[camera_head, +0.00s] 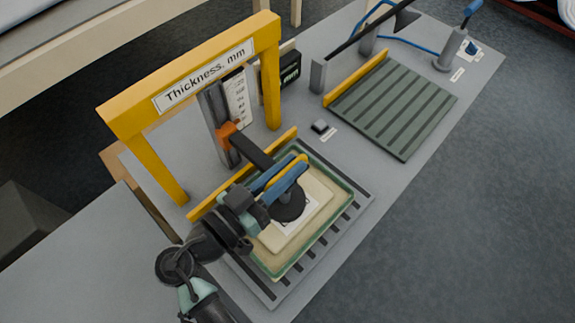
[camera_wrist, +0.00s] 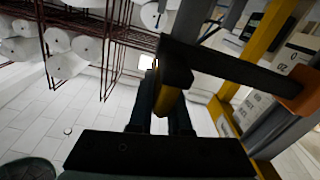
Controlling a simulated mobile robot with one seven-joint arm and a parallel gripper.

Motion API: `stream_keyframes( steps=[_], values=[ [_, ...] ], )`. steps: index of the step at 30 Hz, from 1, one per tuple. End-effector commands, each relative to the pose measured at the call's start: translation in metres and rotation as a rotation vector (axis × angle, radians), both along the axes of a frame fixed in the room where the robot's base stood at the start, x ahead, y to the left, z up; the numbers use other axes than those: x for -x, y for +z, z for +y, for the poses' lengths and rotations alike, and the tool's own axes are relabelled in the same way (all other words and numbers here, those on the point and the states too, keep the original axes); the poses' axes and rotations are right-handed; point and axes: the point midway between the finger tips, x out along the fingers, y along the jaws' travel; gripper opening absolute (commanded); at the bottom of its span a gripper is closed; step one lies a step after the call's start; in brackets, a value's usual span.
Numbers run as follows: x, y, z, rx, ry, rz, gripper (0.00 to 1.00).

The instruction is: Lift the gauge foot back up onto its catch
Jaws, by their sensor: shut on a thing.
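The thickness gauge has a yellow frame (camera_head: 190,72) over a grey upright with a scale. An orange slider (camera_head: 228,132) sits on the upright, and a black arm (camera_head: 252,152) reaches from it to the dark round gauge foot (camera_head: 290,208). The foot is over a pale pad (camera_head: 312,185) in a green-rimmed tray; I cannot tell whether it touches. My gripper (camera_head: 288,174), with blue fingers, is shut on the foot's yellow handle (camera_wrist: 171,98). The black arm (camera_wrist: 230,68) and orange slider (camera_wrist: 300,92) also show in the wrist view. I cannot make out the catch.
The tray (camera_head: 343,178) stands on a slotted grey plate inside the bench's front part. A small dark block (camera_head: 320,126) lies behind it. A ribbed green board (camera_head: 395,105) with a yellow fence is at the back right. A dark display box (camera_head: 289,70) stands beside the frame.

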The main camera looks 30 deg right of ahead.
Motion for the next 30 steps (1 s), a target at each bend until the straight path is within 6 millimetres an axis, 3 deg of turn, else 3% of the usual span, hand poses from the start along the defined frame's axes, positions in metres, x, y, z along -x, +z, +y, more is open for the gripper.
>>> stream_keyframes(
  steps=[27, 30],
  values=[
    [0.0003, 0.0001, 0.0002, 0.000, 0.000, 0.000, 0.00],
    [0.0001, 0.0069, 0.0003, -0.001, 0.000, -0.002, 0.00]
  ],
)
